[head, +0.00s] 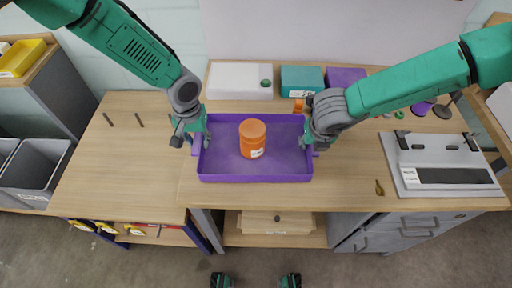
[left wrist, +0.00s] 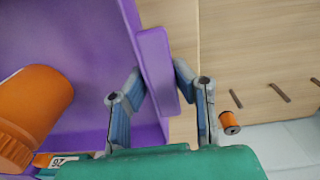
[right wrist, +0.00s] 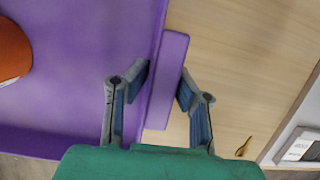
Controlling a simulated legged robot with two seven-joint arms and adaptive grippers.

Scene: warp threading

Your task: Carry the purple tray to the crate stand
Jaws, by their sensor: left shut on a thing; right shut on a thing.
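The purple tray (head: 222,162) is at the bench's middle, looking level, with an orange jar (head: 252,132) standing inside. I cannot tell if it touches the bench top. My left gripper (head: 198,140) is shut on the tray's left handle; the left wrist view shows its fingers on both sides of the purple handle (left wrist: 157,80). My right gripper (head: 308,140) is shut on the right handle, and the right wrist view shows the purple handle (right wrist: 166,85) between its fingers. I cannot tell for sure which furniture is the crate stand.
A white box (head: 238,80), a teal bin (head: 301,78) and a purple bin (head: 345,77) stand behind the tray. A grey device (head: 445,165) lies at right. A wooden surface (head: 125,165) at left is mostly clear, with several dark pegs (head: 139,119) at its back.

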